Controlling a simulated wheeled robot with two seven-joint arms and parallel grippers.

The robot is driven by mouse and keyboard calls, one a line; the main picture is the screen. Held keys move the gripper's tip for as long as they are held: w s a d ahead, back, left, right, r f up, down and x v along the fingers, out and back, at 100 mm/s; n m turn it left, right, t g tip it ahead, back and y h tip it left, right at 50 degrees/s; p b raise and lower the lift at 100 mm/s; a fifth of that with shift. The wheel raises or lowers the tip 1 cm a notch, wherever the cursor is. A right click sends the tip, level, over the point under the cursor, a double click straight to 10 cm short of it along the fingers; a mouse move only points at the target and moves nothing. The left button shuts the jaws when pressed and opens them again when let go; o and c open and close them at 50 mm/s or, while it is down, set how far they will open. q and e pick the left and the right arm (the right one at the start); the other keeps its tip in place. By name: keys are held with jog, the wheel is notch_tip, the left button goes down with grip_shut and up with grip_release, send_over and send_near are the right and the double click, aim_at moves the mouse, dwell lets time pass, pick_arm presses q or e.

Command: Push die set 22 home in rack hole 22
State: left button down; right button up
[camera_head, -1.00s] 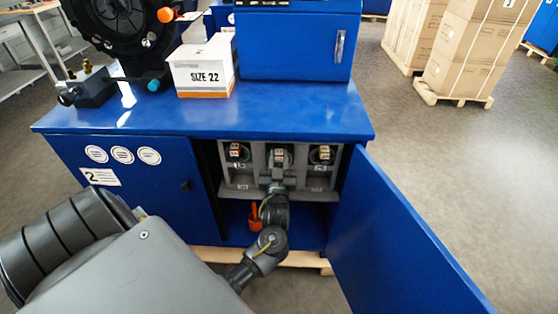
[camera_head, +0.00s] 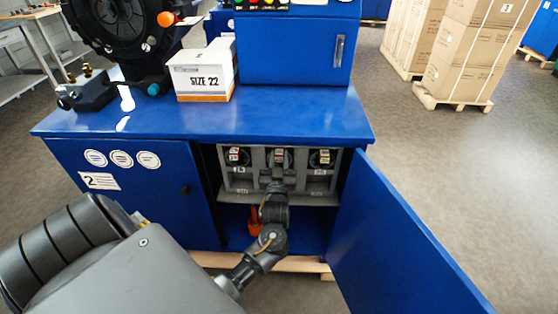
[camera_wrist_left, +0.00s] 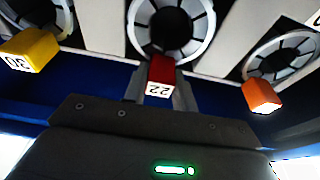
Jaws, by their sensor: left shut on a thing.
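Die set 22 is a ring of dark segments with a pale rim (camera_wrist_left: 135,25) and a red tag marked 22 (camera_wrist_left: 160,76). It is at the middle hole of the grey rack (camera_head: 309,183) in the open blue cabinet. In the head view its tag (camera_head: 280,155) shows just above my left gripper (camera_head: 278,172). That gripper is shut on die set 22 from the front; its fingers (camera_wrist_left: 172,96) show beside and below the tag in the wrist view. How deep the die set sits cannot be told. My right gripper is out of view.
A yellow-tagged die set (camera_wrist_left: 30,50) and an orange-tagged one (camera_wrist_left: 261,95) sit in the neighbouring holes. The open cabinet door (camera_head: 400,240) stands to the right, and the closed door (camera_head: 130,205) to the left. A SIZE 22 box (camera_head: 203,82) stands on the cabinet top.

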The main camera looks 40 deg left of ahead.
pick_arm(q)
jog(key=shift+w+r, duration=0.15)
jog(key=shift+r, duration=0.15)
jog(key=c, duration=1.1)
grip_release()
jog(key=shift+c, duration=0.2)
jog(key=shift+o, duration=0.5)
jog(key=shift+f, duration=0.4)
jog(key=shift+s+d, duration=0.15)
jog(key=shift+s, duration=0.15)
jog(key=v, duration=1)
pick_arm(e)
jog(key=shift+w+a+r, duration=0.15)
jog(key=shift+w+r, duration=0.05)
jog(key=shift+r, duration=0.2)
pick_arm(q)
jog(key=shift+s+r, duration=0.1)
jog(key=shift+r, duration=0.05)
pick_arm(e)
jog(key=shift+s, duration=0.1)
